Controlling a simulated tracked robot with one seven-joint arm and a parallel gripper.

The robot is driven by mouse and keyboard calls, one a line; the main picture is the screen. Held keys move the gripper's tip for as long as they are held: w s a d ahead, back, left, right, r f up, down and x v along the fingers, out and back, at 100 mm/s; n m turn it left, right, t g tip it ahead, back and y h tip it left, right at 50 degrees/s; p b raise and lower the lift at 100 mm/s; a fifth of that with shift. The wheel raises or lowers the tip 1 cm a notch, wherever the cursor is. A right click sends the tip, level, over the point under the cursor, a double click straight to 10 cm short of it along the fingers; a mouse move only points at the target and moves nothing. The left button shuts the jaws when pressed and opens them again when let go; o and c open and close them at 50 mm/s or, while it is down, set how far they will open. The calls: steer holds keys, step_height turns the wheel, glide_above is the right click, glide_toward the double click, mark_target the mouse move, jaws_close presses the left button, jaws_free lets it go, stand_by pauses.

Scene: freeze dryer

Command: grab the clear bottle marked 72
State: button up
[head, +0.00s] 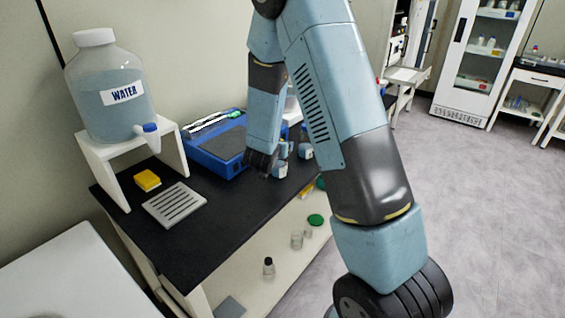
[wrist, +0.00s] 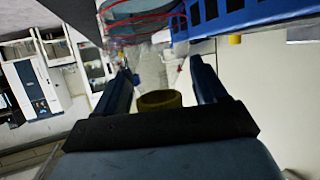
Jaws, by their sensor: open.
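My gripper (wrist: 160,72) is open in the wrist view, with one dark blue finger on each side. A pale, clear-looking shape (wrist: 150,66) shows between and beyond the fingers, but it is too blurred to tell whether it is a bottle. In the head view my arm reaches down to the right part of the black bench (head: 185,235). A small clear bottle with a bluish label (head: 305,150) stands there, just right of my wrist. Another small pale item (head: 281,169) is close to my gripper. No number 72 is readable on either. My arm hides part of this area.
A blue device (head: 215,150) sits at the back of the bench, left of my gripper. A water jug (head: 108,90) stands on a white stand. A yellow sponge (head: 147,180) and a grey slotted plate (head: 174,205) lie in front. Small bottles stand on the lower shelf.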

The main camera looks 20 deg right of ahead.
jaws_close()
stand_by(0.6)
